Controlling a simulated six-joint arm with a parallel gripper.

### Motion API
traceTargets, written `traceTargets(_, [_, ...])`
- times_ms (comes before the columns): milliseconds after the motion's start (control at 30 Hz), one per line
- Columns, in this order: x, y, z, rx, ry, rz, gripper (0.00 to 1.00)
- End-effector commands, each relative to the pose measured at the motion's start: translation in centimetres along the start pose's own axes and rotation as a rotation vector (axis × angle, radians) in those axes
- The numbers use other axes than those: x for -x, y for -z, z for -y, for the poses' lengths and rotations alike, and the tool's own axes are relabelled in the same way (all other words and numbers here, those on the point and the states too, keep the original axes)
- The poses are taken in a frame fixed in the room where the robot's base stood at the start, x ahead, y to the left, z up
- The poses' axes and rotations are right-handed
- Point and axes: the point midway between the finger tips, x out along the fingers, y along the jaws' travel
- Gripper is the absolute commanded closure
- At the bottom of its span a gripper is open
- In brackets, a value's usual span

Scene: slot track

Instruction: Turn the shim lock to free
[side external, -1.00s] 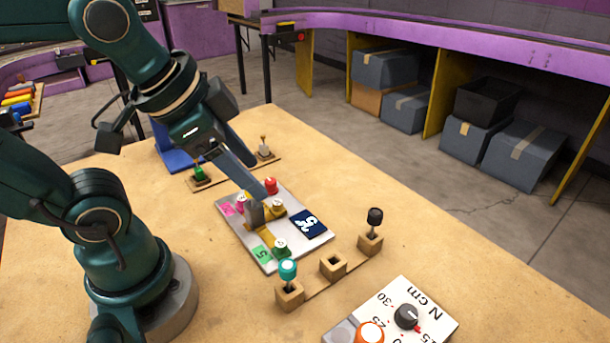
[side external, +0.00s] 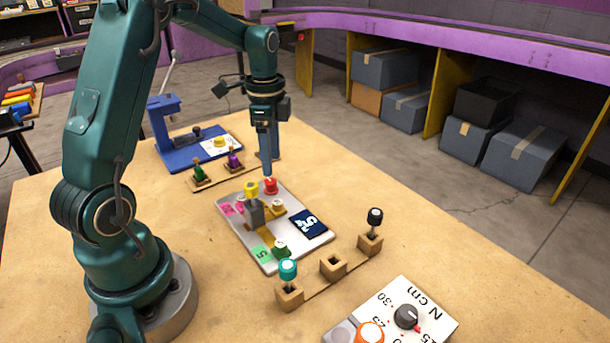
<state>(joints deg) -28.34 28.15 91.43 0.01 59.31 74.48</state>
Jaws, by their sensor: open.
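A grey plate (side external: 292,252) lies on the table and bears a T-shaped brown track (side external: 266,234). A grey block (side external: 254,213) stands on the track with a yellow knob (side external: 251,189) at its top. A red knob (side external: 271,186) stands at the plate's far edge. A cream knob (side external: 277,206) and a green knob (side external: 281,247) sit at track ends, and pink pieces (side external: 228,209) lie at the left. No readable label tells which one is the shim lock. My gripper (side external: 268,170) is open and points down, its tips just above or behind the red knob.
A wooden rack (side external: 333,265) in front holds a teal-topped (side external: 288,268) and a black-topped tool (side external: 375,217). Behind the plate are another rack with green (side external: 199,173) and purple (side external: 234,160) knobs and a blue fixture (side external: 165,148). A torque dial box (side external: 388,318) stands at front right.

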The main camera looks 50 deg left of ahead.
Motion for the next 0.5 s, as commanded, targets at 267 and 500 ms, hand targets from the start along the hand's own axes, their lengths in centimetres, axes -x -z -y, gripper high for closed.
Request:
traceTargets(267, [-3.0, -0.7, -0.2, 0.020, -0.024, 0.007, 0.39])
traceTargets(500, [-5.4, -0.6, -0.2, 0.020, -0.019, 0.006, 0.39])
